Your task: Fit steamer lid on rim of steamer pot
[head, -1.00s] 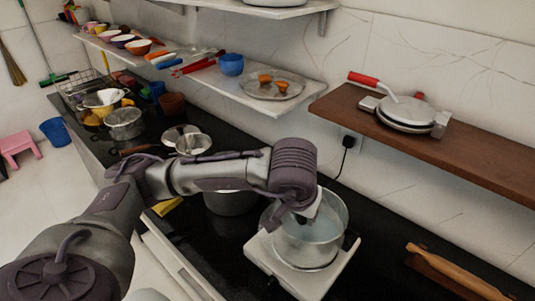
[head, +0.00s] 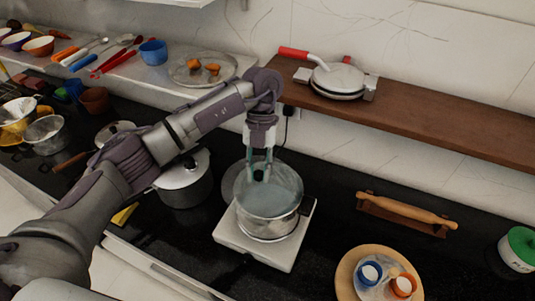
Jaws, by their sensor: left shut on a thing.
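The steamer pot (head: 270,228) is a shiny metal pot on a white square stove in the middle of the head view. A pale, see-through round steamer lid (head: 275,194) shows over its top, with its edge reaching out at the left. My left gripper (head: 258,175) points down over the pot, its fingers shut on the lid near the middle. The fingers and the see-through surface hide the contact, and I cannot tell whether the lid touches the pot's rim. My right gripper is out of view.
A lidded metal pot (head: 184,184) stands left of the stove (head: 272,257), close under my left arm. A rolling pin (head: 408,208) and a round wooden board with cups (head: 350,274) lie to the right. A brown shelf (head: 430,119) runs behind. Black counter is clear between them.

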